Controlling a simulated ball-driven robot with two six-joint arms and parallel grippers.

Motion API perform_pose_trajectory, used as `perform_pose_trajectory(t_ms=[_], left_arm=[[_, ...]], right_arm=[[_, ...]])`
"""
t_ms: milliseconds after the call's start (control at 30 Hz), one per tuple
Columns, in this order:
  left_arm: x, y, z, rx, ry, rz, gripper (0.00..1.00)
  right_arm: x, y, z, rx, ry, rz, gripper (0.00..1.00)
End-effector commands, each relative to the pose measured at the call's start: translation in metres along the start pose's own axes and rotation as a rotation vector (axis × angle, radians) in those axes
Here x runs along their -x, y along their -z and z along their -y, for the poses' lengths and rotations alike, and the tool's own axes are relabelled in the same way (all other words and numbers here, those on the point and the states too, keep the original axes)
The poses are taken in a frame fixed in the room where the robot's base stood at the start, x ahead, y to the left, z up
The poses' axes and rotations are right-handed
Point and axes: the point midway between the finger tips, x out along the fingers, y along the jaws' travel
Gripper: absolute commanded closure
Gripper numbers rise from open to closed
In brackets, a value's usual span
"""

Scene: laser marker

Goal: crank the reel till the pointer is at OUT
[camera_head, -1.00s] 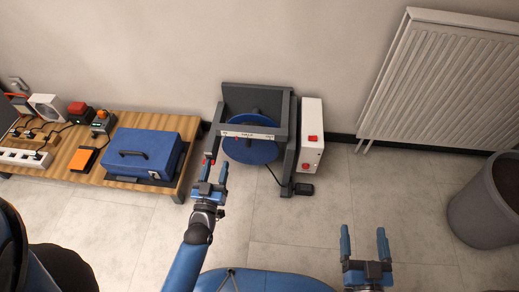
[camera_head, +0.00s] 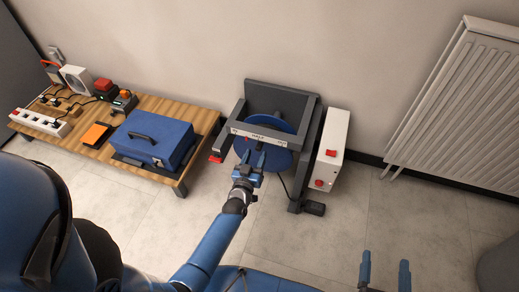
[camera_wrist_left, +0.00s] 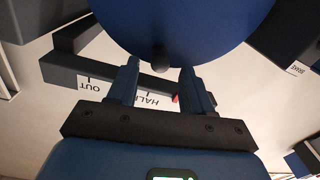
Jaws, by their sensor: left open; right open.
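The reel is a blue disc (camera_head: 282,157) in a dark grey frame (camera_head: 312,120), with a white scale strip (camera_head: 258,136) across its front. In the left wrist view the strip reads OUT (camera_wrist_left: 89,87) and HALF (camera_wrist_left: 158,102), upside down. A small red pointer tip (camera_wrist_left: 175,98) shows beside HALF, on the side away from OUT, partly hidden by a finger. A dark knob (camera_wrist_left: 158,56) on the disc (camera_wrist_left: 185,25) lies just beyond and between my left fingertips. My left gripper (camera_head: 254,160) is open before the disc. My right gripper (camera_head: 385,265) is open and empty, low right.
A white box (camera_head: 330,150) with red buttons stands right of the frame, with a small black block (camera_head: 314,208) on the floor. A wooden bench (camera_head: 198,140) with a blue case (camera_head: 155,138) stands left. A radiator (camera_head: 455,100) is right. Floor in front is clear.

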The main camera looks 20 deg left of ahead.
Motion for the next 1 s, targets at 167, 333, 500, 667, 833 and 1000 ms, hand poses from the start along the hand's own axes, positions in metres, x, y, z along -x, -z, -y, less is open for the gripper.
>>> perform_pose_trajectory(t_ms=[167,333,500,667,833,1000], left_arm=[[-0.027,-0.002,0.000,0.000,0.000,-0.001,0.50],[-0.043,-0.001,0.000,0.000,0.001,-0.001,0.50],[-0.049,-0.001,0.000,0.000,0.001,0.001,0.50],[-0.049,0.000,0.000,0.000,0.001,0.001,0.50],[-0.049,0.000,0.000,0.000,0.000,0.001,0.60],[-0.049,0.000,0.000,0.000,0.000,0.000,0.87]], right_arm=[[0.000,-0.014,0.000,0.000,0.000,0.000,0.19],[-0.001,-0.019,0.000,0.000,0.000,0.000,0.19],[-0.001,-0.021,0.000,0.000,0.000,0.000,0.19],[-0.001,-0.020,0.000,0.000,0.000,0.000,0.19],[-0.001,-0.020,0.000,0.000,0.000,0.000,0.19],[-0.001,-0.020,0.000,0.000,0.000,0.000,0.19]])
